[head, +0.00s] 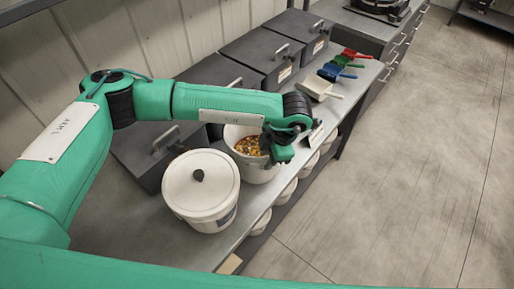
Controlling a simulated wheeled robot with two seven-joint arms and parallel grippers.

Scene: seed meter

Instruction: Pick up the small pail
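A small white pail (257,174) stands on the grey metal bench, open at the top, with yellow, orange and dark seeds or pellets inside. My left gripper (272,158) is at the pail's right rim, pointing down, and covers part of the rim. Its fingers are dark and small here, so I cannot tell whether they are open or closed on the rim. My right gripper is not in view. A larger white bucket (201,190) with a lid and dark knob stands just left of the pail.
Dark lidded bins (262,58) with handles line the back of the bench. White, blue, green and red scoops (316,87) lie farther along it. More white containers (284,192) sit on a lower shelf. The floor (405,190) at right is clear.

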